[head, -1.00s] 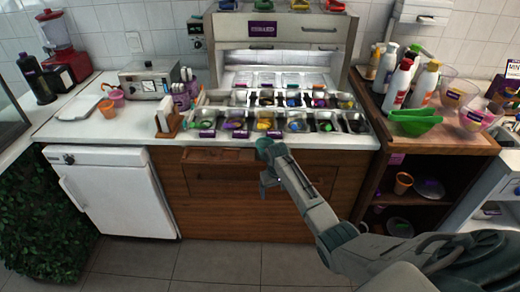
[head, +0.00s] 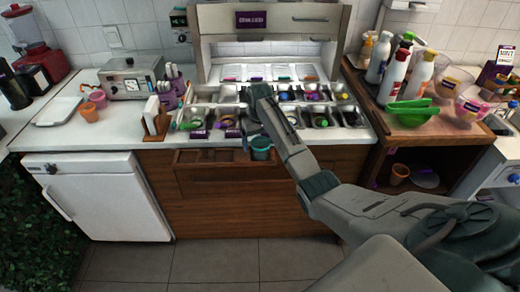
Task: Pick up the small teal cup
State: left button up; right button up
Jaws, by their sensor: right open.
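The small teal cup (head: 261,154) is at the front edge of the counter, at the right end of a brown wooden rack (head: 205,156). Its rim faces up, and I cannot make out anything inside it. My right gripper (head: 253,133) is open, just above and slightly behind the cup's rim as seen in the head view. Whether its fingers touch the cup cannot be told; the fingers are small and partly hidden by my arm. My left gripper is not in view.
Metal topping trays (head: 325,118) fill the counter behind the gripper. A napkin holder (head: 156,122) stands to the left. Orange (head: 89,112) and pink (head: 97,97) cups stand farther left. Green bowls (head: 411,113) and bottles (head: 397,80) crowd the wooden side counter.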

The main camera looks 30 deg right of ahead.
jog(key=f, duration=0.3)
jog(key=shift+d+f+p, duration=0.25)
jog(key=shift+f+p, duration=0.1)
jog(key=shift+p, duration=0.05)
jog(key=shift+f, duration=0.1)
jog(key=shift+c, duration=1.4)
jog(key=c, duration=0.7)
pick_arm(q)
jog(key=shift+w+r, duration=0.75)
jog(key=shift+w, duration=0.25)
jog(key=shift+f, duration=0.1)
pick_arm(e)
jog(key=shift+c, duration=0.2)
